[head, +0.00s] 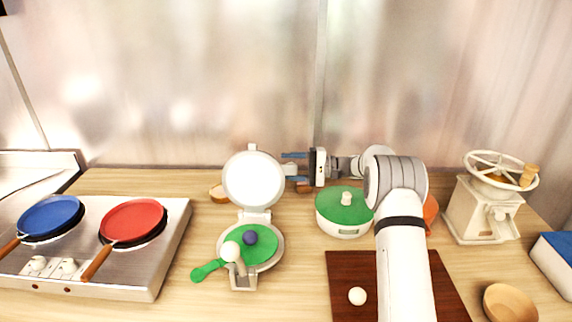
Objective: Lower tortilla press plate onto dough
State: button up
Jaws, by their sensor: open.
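The tortilla press stands left of the middle of the head view, open. Its round white upper plate (253,180) is raised upright at the back. Its lower plate (277,250) lies flat in front, mostly covered by a flat green round piece (262,246). A white dough ball (230,251) and a dark blue ball (250,238) show over the lower plate. A green handle (207,271) sticks out to the left. My gripper (291,167) is open, with blue fingers beside the right edge of the raised plate. I cannot tell whether they touch it.
A green-lidded pot (344,211) stands right of the press, under my wrist. A brown board (346,272) carries a white ball (357,296). A two-pan stove (131,269) is at left. A grinder (482,211) and wooden bowl (510,303) are at right. A wall closes the back.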

jog(key=shift+a, duration=0.75)
grip_shut()
